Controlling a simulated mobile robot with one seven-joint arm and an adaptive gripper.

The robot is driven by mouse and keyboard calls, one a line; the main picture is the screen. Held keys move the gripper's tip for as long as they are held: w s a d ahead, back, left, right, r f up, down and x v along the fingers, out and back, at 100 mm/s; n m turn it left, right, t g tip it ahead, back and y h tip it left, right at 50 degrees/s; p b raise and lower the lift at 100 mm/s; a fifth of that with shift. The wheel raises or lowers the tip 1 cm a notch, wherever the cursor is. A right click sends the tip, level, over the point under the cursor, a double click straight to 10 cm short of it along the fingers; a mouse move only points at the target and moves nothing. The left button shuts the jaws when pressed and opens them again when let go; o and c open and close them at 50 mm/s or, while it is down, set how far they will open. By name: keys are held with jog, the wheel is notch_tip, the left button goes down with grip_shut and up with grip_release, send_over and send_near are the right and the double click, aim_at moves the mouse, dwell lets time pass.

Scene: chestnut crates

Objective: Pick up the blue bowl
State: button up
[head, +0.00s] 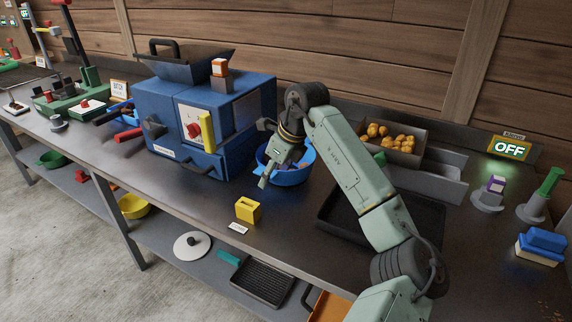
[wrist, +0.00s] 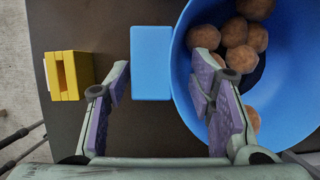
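The blue bowl (head: 292,177) stands on the dark bench to the right of the blue machine, partly hidden by my arm. In the wrist view the blue bowl (wrist: 288,95) fills the right side and holds several round brown balls. A flat blue block-like piece, apparently its handle (wrist: 151,62), sits at its left edge. My gripper (wrist: 162,78) is open, with its left finger left of the handle and its right finger over the bowl's inside. In the head view my gripper (head: 268,170) is at the bowl's left side. Contact cannot be told.
A yellow block (head: 248,210) is on the bench left of the bowl; it also shows in the wrist view (wrist: 68,75). The blue machine (head: 215,115) stands close behind left. A crate of yellow-brown pieces (head: 410,150) and a black tray (head: 340,226) lie to the right.

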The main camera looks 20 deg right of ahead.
jog(key=c, duration=0.8)
jog(key=shift+c, duration=0.2)
jog(key=shift+r+b, duration=0.3)
jog(key=shift+r, duration=0.2)
grip_shut()
jog(key=shift+r, duration=0.4)
jog(key=shift+s+r+b, duration=0.45)
jog(key=shift+r+b, duration=0.3)
jog(key=s+a+r+b, duration=0.1)
jog(key=s+a+b, duration=0.1)
jog(key=s, duration=0.5)
jog(key=s+a+b, duration=0.2)
jog(key=s, duration=0.5)
jog(key=shift+s+r, duration=0.3)
jog(key=shift+r, duration=0.1)
